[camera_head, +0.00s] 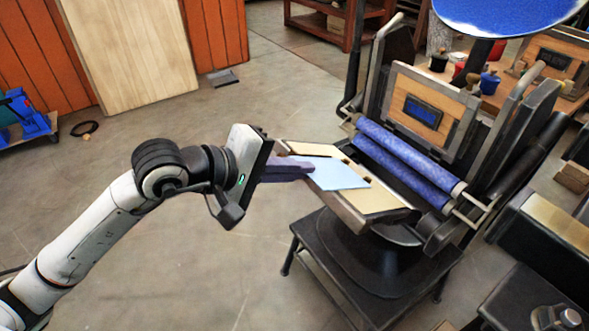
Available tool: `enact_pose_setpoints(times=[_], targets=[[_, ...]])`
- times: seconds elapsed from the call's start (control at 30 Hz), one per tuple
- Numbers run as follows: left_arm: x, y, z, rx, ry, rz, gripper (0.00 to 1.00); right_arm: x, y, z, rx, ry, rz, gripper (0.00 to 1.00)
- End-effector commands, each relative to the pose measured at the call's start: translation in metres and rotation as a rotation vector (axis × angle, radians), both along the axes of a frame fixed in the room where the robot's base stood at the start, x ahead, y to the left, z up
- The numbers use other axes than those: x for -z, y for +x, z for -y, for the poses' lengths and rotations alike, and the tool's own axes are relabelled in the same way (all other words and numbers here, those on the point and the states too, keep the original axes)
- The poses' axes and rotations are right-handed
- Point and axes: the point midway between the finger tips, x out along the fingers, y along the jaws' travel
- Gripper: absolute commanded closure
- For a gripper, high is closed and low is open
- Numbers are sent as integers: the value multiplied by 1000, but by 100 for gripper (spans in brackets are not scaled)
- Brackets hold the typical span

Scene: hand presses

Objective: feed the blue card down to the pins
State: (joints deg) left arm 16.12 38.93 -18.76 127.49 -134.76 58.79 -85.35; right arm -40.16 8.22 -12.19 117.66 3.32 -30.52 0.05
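The light blue card (340,175) lies over the tan bed of the hand press (378,200), near the middle of the picture. My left gripper (308,168) comes in from the left, with its dark fingers at the card's left edge. The fingers look closed together on that edge. Two blue rollers (405,160) stand just right of and behind the bed. My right gripper is not in view.
The press stands on a black stand (375,275). A round blue ink disc (505,12) is above it at the top right. A bench with small pots (488,82) is behind. Dark equipment (540,300) fills the lower right. The floor at left is mostly clear.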

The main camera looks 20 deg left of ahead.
Motion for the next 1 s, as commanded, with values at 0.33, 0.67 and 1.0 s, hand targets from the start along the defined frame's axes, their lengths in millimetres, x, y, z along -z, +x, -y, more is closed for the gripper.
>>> enact_pose_setpoints(times=[0.33,0.67,1.0], targets=[[0,0,0,0,0,0,77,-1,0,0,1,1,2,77],[0,0,0,0,0,-1,77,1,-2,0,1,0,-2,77],[0,0,0,0,1,-1,77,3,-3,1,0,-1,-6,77]])
